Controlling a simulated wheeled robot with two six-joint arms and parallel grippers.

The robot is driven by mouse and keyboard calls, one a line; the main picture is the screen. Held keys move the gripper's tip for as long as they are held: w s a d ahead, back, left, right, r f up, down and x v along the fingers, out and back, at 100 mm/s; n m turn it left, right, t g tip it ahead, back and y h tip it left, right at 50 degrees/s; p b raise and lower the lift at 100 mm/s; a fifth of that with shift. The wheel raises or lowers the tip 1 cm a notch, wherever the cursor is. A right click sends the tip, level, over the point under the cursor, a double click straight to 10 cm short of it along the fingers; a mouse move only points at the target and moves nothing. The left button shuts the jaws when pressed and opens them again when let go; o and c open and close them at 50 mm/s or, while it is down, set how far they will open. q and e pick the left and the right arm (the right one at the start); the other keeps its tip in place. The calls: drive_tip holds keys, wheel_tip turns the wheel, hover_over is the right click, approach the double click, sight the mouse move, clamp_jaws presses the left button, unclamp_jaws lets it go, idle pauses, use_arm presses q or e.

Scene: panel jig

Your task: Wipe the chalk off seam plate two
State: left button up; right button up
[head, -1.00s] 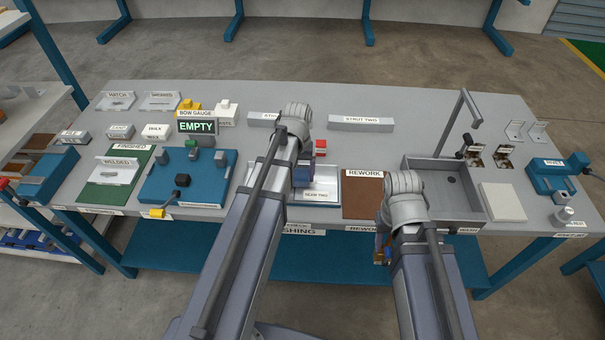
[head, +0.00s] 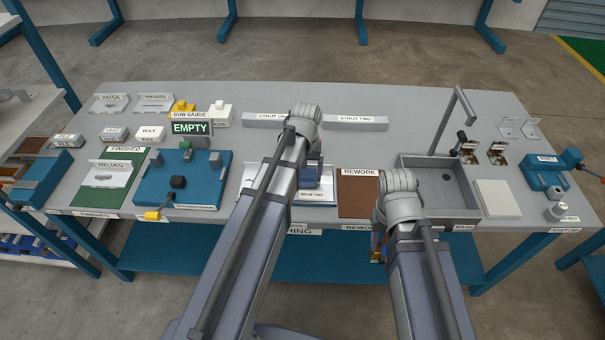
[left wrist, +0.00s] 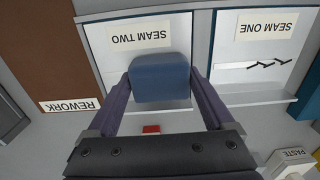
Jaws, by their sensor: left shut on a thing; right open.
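Seam plate two (left wrist: 114,62) is a pale plate labelled SEAM TWO, upside down in the left wrist view; its label side also shows in the head view (head: 326,197). My left gripper (left wrist: 160,82) is shut on a blue block (left wrist: 160,78). The block is over the middle of plate two and hides part of it; I cannot tell whether it touches. No chalk shows on the visible part. Seam plate one (left wrist: 245,78) lies beside it with a dark jagged line on it. My right gripper (head: 379,247) is open, low at the bench's front edge, and mostly hidden.
The brown REWORK mat (head: 358,197) is right of the plates, then a grey basin (head: 468,205) with a tall tap. A blue fixture (head: 205,190) is to the left. Two struts (head: 355,123) lie behind.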

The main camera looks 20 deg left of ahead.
use_arm(q)
drive_tip(key=shift+w+d, duration=0.25)
drive_tip(key=shift+d, duration=0.65)
drive_tip(key=shift+w+d, duration=0.25)
drive_tip(key=shift+d, duration=0.65)
drive_tip(key=shift+r+p, duration=0.5)
drive_tip(key=shift+p, duration=0.05)
wheel_tip(320, 180, up, 5)
drive_tip(key=p, duration=0.5)
drive_tip(key=shift+a, duration=0.1)
wheel_tip(320, 180, up, 3)
drive_tip(key=p, duration=0.2)
drive_tip(key=shift+p, duration=0.4)
drive_tip(key=shift+f, duration=0.1)
